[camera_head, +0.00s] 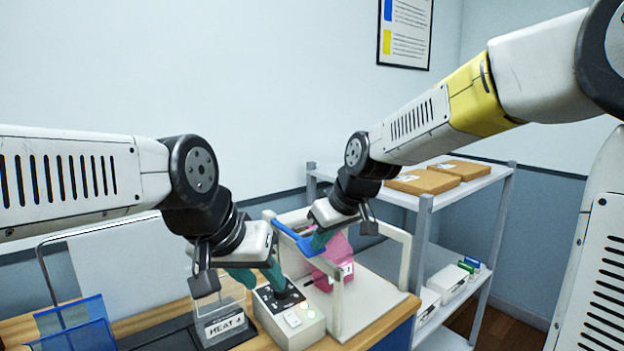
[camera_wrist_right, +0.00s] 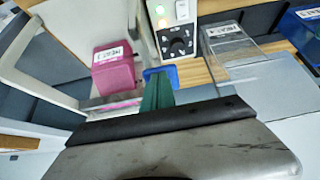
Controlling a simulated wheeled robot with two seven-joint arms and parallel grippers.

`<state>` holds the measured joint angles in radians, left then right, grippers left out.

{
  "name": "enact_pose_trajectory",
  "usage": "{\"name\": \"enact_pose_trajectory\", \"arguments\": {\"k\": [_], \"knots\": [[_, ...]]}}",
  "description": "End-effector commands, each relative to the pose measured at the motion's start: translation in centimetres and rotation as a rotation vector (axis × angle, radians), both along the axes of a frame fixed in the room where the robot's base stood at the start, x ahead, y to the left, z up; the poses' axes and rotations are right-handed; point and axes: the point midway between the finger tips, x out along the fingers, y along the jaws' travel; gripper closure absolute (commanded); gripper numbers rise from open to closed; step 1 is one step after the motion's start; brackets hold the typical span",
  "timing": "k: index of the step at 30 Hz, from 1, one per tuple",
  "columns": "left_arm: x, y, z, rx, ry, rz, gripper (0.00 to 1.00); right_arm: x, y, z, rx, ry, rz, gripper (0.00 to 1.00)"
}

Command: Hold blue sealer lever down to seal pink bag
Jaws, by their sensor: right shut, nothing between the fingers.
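The pink bag (camera_head: 333,265) stands upright inside the white sealer frame (camera_head: 404,262). It also shows in the right wrist view (camera_wrist_right: 113,70). The blue lever (camera_head: 290,234) slants across the top of the frame, and its blue end shows in the right wrist view (camera_wrist_right: 160,73). My right gripper (camera_head: 320,240) is shut and empty, its green fingers at the lever's blue end beside the bag; I cannot tell whether they touch it. My left gripper (camera_head: 262,278) has its green fingers just above the control box (camera_head: 290,318); its opening is unclear.
A clear holder with a HEAT label (camera_head: 224,324) stands left of the control box. A blue bin (camera_head: 75,325) is at the far left. A grey shelf (camera_head: 470,178) with cardboard boxes (camera_head: 422,181) stands behind on the right. A light on the control box glows green (camera_wrist_right: 163,31).

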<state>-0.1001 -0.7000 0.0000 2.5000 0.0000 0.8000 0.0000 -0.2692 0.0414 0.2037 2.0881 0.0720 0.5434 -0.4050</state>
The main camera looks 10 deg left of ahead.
Motion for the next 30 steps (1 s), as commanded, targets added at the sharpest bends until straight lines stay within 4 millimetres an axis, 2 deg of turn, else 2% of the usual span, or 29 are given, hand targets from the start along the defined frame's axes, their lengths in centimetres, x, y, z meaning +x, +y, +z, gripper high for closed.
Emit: {"name": "enact_pose_trajectory", "arguments": {"k": [3, 9, 30], "knots": [[0.0, 0.0, 0.0, 0.0, 0.0, 0.0, 0.64, -0.2, -0.2, -1.2, 0.03, -0.025, -0.004, 1.0], [0.0, 0.0, 0.0, 0.0, 0.0, 0.0, 0.64, -0.1, -0.1, -2.2, 0.064, -0.06, -0.002, 1.0], [0.0, 0.0, 0.0, 0.0, 0.0, 0.0, 0.64, -0.2, 0.0, -2.9, 0.075, -0.067, 0.001, 1.0]]}}
